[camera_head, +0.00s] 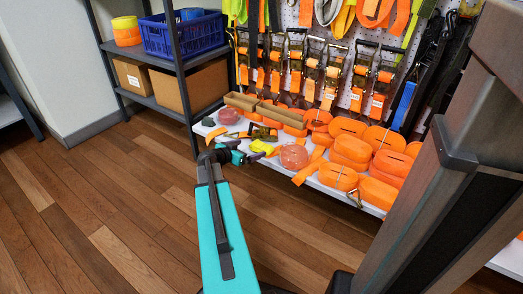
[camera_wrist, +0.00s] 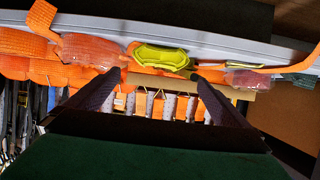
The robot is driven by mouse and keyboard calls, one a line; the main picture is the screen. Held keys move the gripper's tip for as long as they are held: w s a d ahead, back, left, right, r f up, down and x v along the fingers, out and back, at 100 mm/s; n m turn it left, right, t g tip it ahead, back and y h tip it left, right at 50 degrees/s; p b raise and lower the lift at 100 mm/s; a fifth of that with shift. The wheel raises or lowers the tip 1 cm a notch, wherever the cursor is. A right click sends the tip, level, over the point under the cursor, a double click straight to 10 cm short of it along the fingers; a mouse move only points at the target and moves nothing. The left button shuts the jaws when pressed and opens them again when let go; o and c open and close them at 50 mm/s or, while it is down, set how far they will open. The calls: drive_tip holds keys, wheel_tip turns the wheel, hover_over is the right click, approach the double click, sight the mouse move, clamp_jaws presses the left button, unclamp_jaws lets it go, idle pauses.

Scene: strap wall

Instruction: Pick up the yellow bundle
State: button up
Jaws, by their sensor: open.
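The yellow bundle (camera_head: 263,146) lies on the white shelf, among orange straps. In the wrist view the yellow bundle (camera_wrist: 160,58) shows whole, beyond the gap between my fingertips. My gripper (camera_head: 257,154) is at the near edge of the shelf, just in front of the yellow bundle. In the wrist view my gripper (camera_wrist: 156,76) is open and empty, with one dark finger on each side. I cannot tell the exact distance to the bundle.
Clear reddish plastic-like lumps (camera_head: 293,156) and stacked orange strap rolls (camera_head: 349,150) crowd the shelf to the right. Cardboard trays (camera_head: 282,114) stand behind. Ratchet straps (camera_head: 312,62) hang on the pegboard. A blue crate (camera_head: 183,36) is on the left rack. The wooden floor (camera_head: 110,195) is clear.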

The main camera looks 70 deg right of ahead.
sight(258, 147)
drive_tip(key=shift+b+x, duration=0.55)
drive_tip(key=shift+x, duration=2.05)
drive_tip(key=shift+f+b+x, duration=0.15)
drive_tip(key=shift+b+x, duration=0.4)
drive_tip(key=shift+x, duration=0.4)
drive_tip(key=shift+f+b+x, duration=0.2)
drive_tip(key=shift+b+x, duration=0.3)
drive_tip(key=shift+x, duration=0.5)
drive_tip(key=shift+s+d+f, duration=0.15)
drive_tip(key=shift+s+d, duration=0.05)
drive_tip(key=shift+d, duration=0.25)
drive_tip(key=c, duration=1)
